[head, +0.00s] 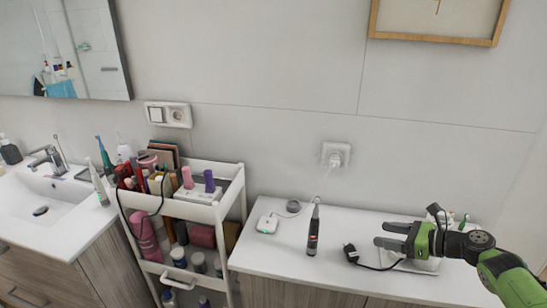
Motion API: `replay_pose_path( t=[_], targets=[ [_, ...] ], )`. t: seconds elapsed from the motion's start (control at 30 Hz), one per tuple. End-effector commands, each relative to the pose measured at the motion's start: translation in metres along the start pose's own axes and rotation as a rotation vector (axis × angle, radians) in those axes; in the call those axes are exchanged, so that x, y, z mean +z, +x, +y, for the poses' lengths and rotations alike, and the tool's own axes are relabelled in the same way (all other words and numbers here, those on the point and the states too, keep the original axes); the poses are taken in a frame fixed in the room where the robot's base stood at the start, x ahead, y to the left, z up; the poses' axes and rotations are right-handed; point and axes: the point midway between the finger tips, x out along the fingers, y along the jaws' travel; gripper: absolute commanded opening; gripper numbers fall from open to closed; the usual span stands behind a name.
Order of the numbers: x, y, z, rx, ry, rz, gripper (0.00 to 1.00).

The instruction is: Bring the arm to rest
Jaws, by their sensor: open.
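My gripper (391,236) is at the right, above the white countertop (300,264). Its two grey fingers point left and are apart, with nothing seen between them. The green and black arm (478,243) reaches in from the right edge. Below and behind the gripper, a white item on the counter is partly hidden by the arm.
A black plug (351,252) with a cord lies just left of the fingers. A dark upright device (313,232) and a white charger (267,224) stand further left. A white cart (222,210) full of cosmetics is beside the sink (45,203). A wall socket (335,155) is behind.

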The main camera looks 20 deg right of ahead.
Motion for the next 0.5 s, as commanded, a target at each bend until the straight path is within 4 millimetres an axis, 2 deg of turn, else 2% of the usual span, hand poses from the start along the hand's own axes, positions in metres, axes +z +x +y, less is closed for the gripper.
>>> replay_pose_path(
  t=[0.07, 0.17, 0.27, 0.33, 0.4, 0.5],
  targets=[
    [0.001, 0.002, 0.001, 0.005, -0.006, 0.005, 0.62],
    [0.008, 0.025, 0.017, 0.072, -0.084, 0.073, 0.62],
    [0.019, 0.072, 0.061, 0.235, -0.291, 0.236, 0.62],
    [0.025, 0.098, 0.099, 0.368, -0.476, 0.362, 0.62],
    [0.029, 0.114, 0.135, 0.496, -0.665, 0.476, 0.62],
    [0.040, 0.120, 0.183, 0.666, -0.948, 0.616, 0.62]
  ],
)
